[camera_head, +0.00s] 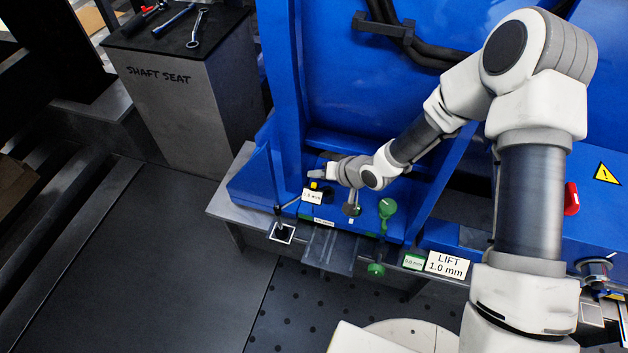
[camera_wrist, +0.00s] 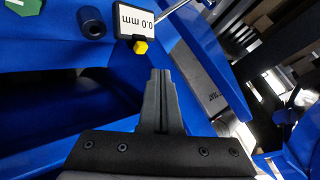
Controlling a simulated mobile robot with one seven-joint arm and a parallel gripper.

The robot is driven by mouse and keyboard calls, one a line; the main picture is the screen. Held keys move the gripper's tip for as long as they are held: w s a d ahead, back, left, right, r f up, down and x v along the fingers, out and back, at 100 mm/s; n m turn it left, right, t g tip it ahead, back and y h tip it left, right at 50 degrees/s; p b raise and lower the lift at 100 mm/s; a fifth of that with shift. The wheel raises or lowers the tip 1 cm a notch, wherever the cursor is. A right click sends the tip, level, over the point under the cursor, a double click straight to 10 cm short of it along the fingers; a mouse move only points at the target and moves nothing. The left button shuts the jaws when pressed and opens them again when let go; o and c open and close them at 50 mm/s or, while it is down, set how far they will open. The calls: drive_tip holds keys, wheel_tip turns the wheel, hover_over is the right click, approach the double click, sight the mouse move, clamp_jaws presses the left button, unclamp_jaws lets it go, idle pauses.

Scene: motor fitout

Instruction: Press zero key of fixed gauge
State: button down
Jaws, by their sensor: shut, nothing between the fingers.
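The fixed gauge shows as a small white display (camera_head: 312,196) on the blue motor frame. In the wrist view its display (camera_wrist: 133,20) is upside down and appears to read 0.0 mm. A yellow key (camera_wrist: 140,47) sits on the gauge's edge; in the head view the yellow key (camera_head: 314,185) is just below my fingers. My gripper (camera_head: 317,174) is shut and empty, beside the key. In the wrist view my closed fingertips (camera_wrist: 160,72) point toward the key, with a small gap in the picture. I cannot tell the true distance.
A SHAFT SEAT cabinet (camera_head: 185,105) with tools stands at the upper left.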

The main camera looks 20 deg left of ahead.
wheel_tip(320, 180, up, 3)
drive_tip(key=shift+r+p, duration=0.15)
drive_tip(key=shift+p, duration=0.9)
